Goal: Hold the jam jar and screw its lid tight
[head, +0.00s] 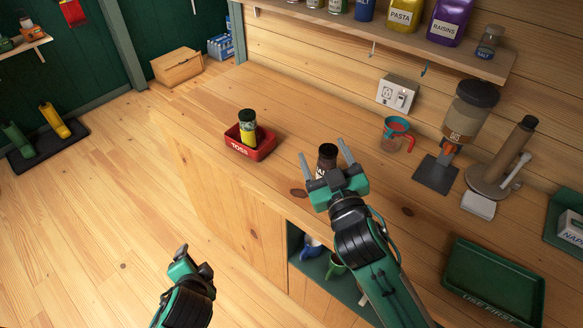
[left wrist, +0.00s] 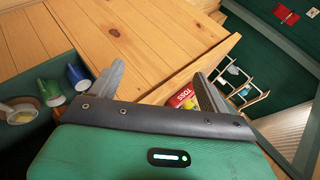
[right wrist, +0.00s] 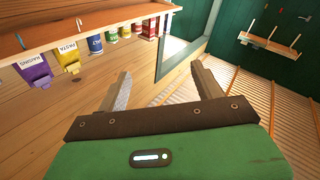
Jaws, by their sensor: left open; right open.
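A dark jar (head: 326,156) with a black lid and a mostly hidden white label stands on the wooden counter. It may be the jam jar, but I cannot read its label. My right gripper (head: 324,151) is open, in front of and above this jar, and hides its lower part. No jar shows between its fingers in the right wrist view (right wrist: 163,82). My left gripper (head: 190,262) is low, over the floor in front of the counter, well apart from the jar. In the left wrist view (left wrist: 160,82) its fingers are open and empty.
A red TOSS tray (head: 236,147) holds a yellow-labelled jar (head: 247,128). A measuring cup (head: 397,134), coffee grinder (head: 463,122) and green USE FIRST tray (head: 500,262) are to the right. A shelf (head: 390,38) overhangs the back. Bare counter lies between the TOSS tray and dark jar.

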